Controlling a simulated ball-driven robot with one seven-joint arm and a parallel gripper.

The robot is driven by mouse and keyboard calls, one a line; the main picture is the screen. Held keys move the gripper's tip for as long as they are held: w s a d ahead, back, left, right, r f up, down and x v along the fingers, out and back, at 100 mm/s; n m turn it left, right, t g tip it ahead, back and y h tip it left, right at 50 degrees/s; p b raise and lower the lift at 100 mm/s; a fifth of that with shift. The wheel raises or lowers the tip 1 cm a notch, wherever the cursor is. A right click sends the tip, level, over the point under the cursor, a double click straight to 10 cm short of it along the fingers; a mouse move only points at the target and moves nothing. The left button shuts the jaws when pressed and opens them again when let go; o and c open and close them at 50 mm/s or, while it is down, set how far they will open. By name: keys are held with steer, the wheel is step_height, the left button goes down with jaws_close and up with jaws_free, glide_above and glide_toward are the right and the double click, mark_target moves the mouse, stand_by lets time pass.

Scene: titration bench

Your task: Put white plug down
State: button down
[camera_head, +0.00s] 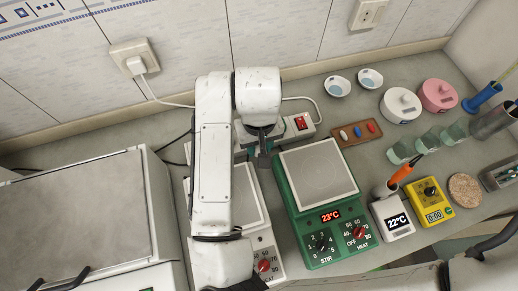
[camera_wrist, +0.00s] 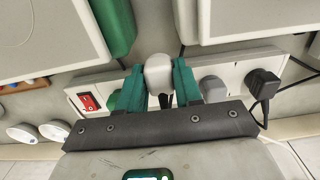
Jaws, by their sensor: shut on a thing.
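The white plug (camera_wrist: 158,72) shows between the green fingers of my gripper (camera_wrist: 159,85) in the wrist view. My gripper is shut on it, over the white power strip (camera_wrist: 232,72). I cannot tell whether the plug touches the strip. In the head view my gripper (camera_head: 262,152) points down between the two hotplates, and the plug is hidden. The strip shows there with its red switch (camera_head: 302,123), partly covered by my arm.
A black plug (camera_wrist: 263,84) sits in the strip beside a grey socket (camera_wrist: 212,88). The green hotplate (camera_head: 318,175) and white hotplate (camera_head: 246,195) stand close to my gripper. A brown tray of stir bars (camera_head: 356,132) lies to the right. Bare bench shows behind the strip.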

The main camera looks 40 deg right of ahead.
step_height(320, 180, down, 4)
steer(key=shift+r, duration=0.15)
steer(key=shift+f, duration=0.2)
steer(key=shift+f, duration=0.35)
steer(key=shift+f, duration=0.15)
steer(key=c, duration=0.8)
jaws_free()
steer(key=shift+o, duration=0.2)
step_height(320, 180, up, 13)
steer(key=shift+r, duration=0.2)
